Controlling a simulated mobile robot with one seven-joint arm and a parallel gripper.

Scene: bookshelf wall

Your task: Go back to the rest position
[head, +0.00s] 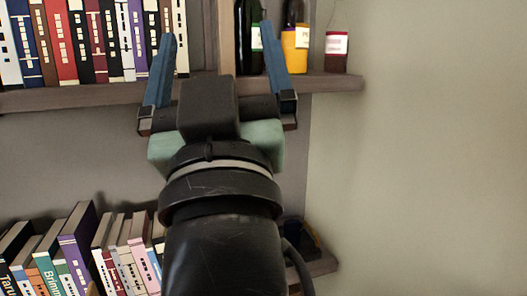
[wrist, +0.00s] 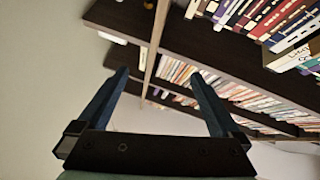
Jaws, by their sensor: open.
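My gripper (head: 218,62) is raised in front of the bookshelf in the head view, with its two blue fingers spread wide apart. It is open and nothing sits between the fingers. The wrist view shows the same open gripper (wrist: 160,82) with the shelves beyond it. My arm hides part of the shelf wall and the lower shelf in the head view.
The upper shelf (head: 60,97) holds a row of books (head: 85,42), a dark bottle (head: 248,35), a yellow-labelled bottle (head: 295,45) and a dark red jar (head: 337,50). Lower books (head: 75,240) stand at the left. The bare wall (head: 430,150) is at the right.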

